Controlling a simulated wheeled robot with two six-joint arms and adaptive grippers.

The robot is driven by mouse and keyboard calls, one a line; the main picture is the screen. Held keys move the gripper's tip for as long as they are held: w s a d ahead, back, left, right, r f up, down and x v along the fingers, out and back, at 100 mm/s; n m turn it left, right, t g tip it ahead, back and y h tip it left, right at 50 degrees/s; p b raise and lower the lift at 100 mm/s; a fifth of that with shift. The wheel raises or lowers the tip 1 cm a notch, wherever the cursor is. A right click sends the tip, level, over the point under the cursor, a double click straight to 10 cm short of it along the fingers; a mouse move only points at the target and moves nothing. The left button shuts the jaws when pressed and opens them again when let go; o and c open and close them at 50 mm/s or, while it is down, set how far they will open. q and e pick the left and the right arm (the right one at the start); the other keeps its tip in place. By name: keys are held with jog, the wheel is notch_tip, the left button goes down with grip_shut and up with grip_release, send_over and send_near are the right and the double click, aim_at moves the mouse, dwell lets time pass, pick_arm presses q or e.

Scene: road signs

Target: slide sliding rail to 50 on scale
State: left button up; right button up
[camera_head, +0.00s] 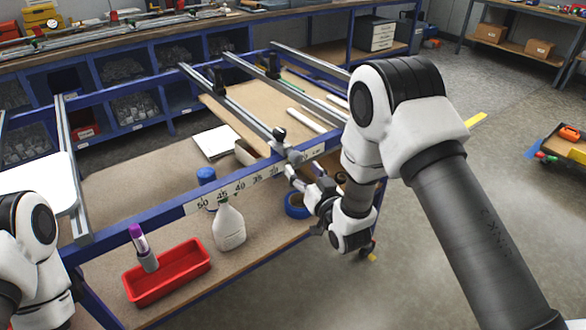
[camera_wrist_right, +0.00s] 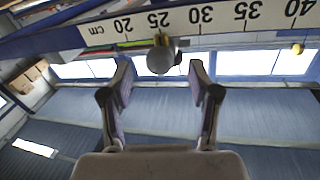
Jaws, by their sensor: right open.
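The scale (camera_head: 240,186) is a white strip on the front face of the blue beam, with 50 towards the left and lower numbers to the right. The sliding rail (camera_head: 235,108) is a metal bar running back from this beam, its front end right of the readable 30 mark. In the right wrist view the scale (camera_wrist_right: 225,20) is upside down, and a round grey knob (camera_wrist_right: 160,60) sits by the 25 mark. My right gripper (camera_head: 295,178) is open at the beam's front; its fingertips (camera_wrist_right: 158,78) are either side of the knob, apparently not touching. My left gripper is out of view.
Below the beam, a shelf holds a white spray bottle (camera_head: 229,226), a red tray (camera_head: 166,271), a purple-capped tube (camera_head: 142,248) and a blue tape roll (camera_head: 297,204). Another metal rail (camera_head: 290,88) lies to the right. Floor in front is clear.

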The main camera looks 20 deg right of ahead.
aim_at(298, 160)
jog(key=w, duration=0.3)
jog(key=w+r+p, duration=0.1)
jog(key=shift+w+a, duration=0.25)
jog(key=shift+w, duration=0.05)
jog(key=shift+w+f, duration=0.3)
jog(key=shift+w, duration=0.1)
jog(key=shift+s+r, duration=0.1)
jog(key=shift+s, duration=0.05)
jog(key=c, duration=0.5)
grip_shut()
jog(key=shift+s+a, duration=0.1)
jog(key=shift+a, duration=0.05)
